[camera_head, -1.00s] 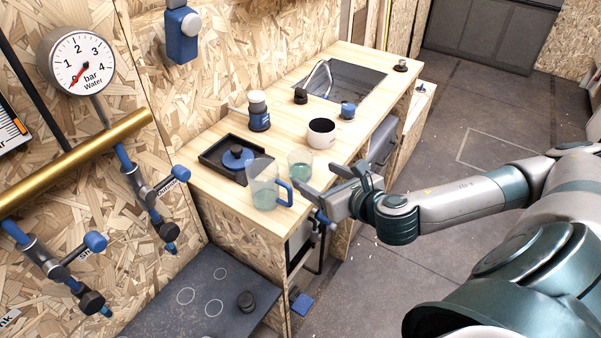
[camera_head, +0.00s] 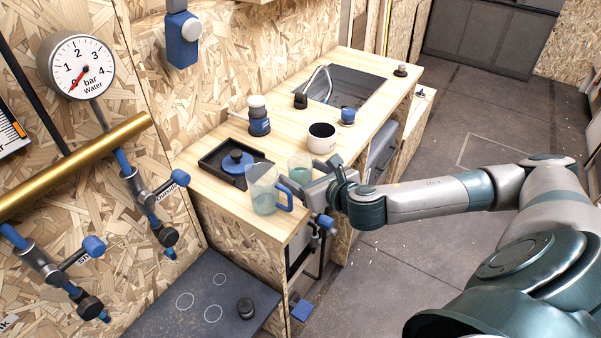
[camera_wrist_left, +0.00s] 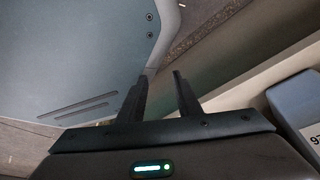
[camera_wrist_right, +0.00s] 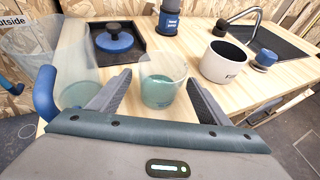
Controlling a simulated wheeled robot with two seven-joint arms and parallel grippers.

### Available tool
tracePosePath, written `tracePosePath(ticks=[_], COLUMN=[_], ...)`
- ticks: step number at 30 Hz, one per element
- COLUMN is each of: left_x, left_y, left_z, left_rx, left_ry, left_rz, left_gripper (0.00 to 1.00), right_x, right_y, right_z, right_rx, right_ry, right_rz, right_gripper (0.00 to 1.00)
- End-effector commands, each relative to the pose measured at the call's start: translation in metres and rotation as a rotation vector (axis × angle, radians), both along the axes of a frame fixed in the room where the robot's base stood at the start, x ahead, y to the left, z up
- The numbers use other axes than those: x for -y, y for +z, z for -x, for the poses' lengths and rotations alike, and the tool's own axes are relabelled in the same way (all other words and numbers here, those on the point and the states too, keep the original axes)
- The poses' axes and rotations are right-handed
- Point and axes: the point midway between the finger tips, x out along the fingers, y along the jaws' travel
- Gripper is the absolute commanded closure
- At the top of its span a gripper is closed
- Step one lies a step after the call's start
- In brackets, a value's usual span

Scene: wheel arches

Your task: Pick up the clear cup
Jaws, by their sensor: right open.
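The clear cup (camera_head: 300,168) stands upright on the wooden counter, with a greenish tint in its lower part. In the right wrist view the cup (camera_wrist_right: 162,88) appears between the two fingers of my right gripper (camera_wrist_right: 158,78), which is open. In the head view my right gripper (camera_head: 318,178) is at the counter edge, just right of the cup. I cannot tell whether a finger touches it. My left gripper (camera_wrist_left: 161,76) shows only in its own wrist view, fingers apart and nothing between them.
A clear pitcher with a blue handle (camera_head: 264,190) stands close to the cup, left of my right gripper. A black tray (camera_head: 208,162) with a blue-lidded item (camera_head: 237,162), a white mug (camera_head: 321,138), a blue grinder-like item (camera_head: 259,118) and a sink (camera_head: 350,86) are behind.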

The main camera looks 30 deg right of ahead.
Motion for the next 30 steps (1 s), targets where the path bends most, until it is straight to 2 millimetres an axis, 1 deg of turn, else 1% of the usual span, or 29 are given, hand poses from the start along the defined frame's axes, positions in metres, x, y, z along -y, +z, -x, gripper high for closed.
tracePosePath(ticks=[4, 7, 15, 19, 22, 30], left_x=[0.0, -0.002, -0.017, -0.024, -0.026, -0.026], left_y=[0.002, 0.003, -0.001, -0.003, -0.004, -0.004], left_z=[0.001, 0.007, 0.046, 0.06, 0.062, 0.06], left_rx=[-0.002, -0.017, -0.11, -0.144, -0.151, -0.148], left_ry=[0.0, 0.0, 0.002, 0.004, 0.005, 0.006], left_rz=[0.0, -0.005, -0.032, -0.043, -0.046, -0.046], left_gripper=[0.69, 0.69, 0.69, 0.69, 0.69, 0.69], right_x=[0.0, 0.0, 0.002, 0.002, 0.002, 0.002], right_y=[0.0, 0.0, -0.006, -0.011, -0.013, -0.014], right_z=[-0.003, -0.01, -0.035, -0.047, -0.05, -0.05], right_rx=[0.0, 0.001, 0.0, 0.0, 0.0, 0.0], right_ry=[0.0, 0.0, -0.002, -0.001, 0.0, 0.0], right_rz=[0.0, -0.001, 0.001, 0.0, 0.0, 0.0], right_gripper=[0.29, 0.29, 0.29, 0.29, 0.29, 0.29])
